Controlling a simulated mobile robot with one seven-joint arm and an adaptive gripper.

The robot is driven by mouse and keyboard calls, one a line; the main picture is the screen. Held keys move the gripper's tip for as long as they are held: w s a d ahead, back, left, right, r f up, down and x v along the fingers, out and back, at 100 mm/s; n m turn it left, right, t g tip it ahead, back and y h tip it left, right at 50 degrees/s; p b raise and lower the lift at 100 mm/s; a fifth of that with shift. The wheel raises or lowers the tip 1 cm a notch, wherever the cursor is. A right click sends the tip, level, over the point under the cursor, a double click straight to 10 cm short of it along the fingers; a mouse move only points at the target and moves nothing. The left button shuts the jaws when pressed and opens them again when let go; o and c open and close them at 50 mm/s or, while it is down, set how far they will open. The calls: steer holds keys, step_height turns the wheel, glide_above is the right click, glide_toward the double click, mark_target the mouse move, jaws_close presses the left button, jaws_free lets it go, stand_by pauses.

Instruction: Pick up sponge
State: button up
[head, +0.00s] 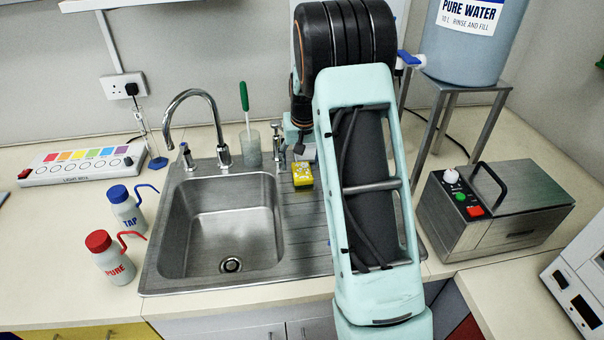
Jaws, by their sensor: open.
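A yellow sponge (302,176) lies on the ribbed steel drainboard, just right of the sink bowl. My gripper (291,149) is small in the head view, at the far side of the sponge and close to it. It is open, and the sponge is not between its fingers as far as I can see. My arm hides part of the gripper and the drainboard to the right.
The steel sink (233,225) has a curved tap (193,95). A beaker (250,147) with a green-handled brush stands behind the bowl. Two wash bottles, blue-capped (128,212) and red-capped (115,262), stand left. A metal bath (490,207) stands right.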

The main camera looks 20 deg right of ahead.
mark_target(302, 170)
steer(key=shift+s+d+p+x, duration=0.1)
steer(key=shift+s+p+x, duration=0.1)
steer(key=shift+x, duration=0.95)
steer(key=shift+s+d+p+x, duration=0.1)
steer(key=shift+d+p+x, duration=0.1)
steer(key=shift+x, duration=0.9)
steer(key=shift+f, duration=0.1)
steer(key=shift+a, duration=0.1)
steer(key=c, duration=1)
steer(key=shift+c, duration=0.2)
steer(key=shift+w+r, duration=0.1)
steer(key=shift+r, duration=0.5)
step_height(302, 170, up, 2)
steer(key=shift+r, duration=0.15)
steer(key=s+a+r+b, duration=0.3)
steer(key=s+a+r, duration=0.4)
steer(key=s, duration=0.5)
steer(key=v, duration=0.2)
steer(key=shift+r, duration=0.3)
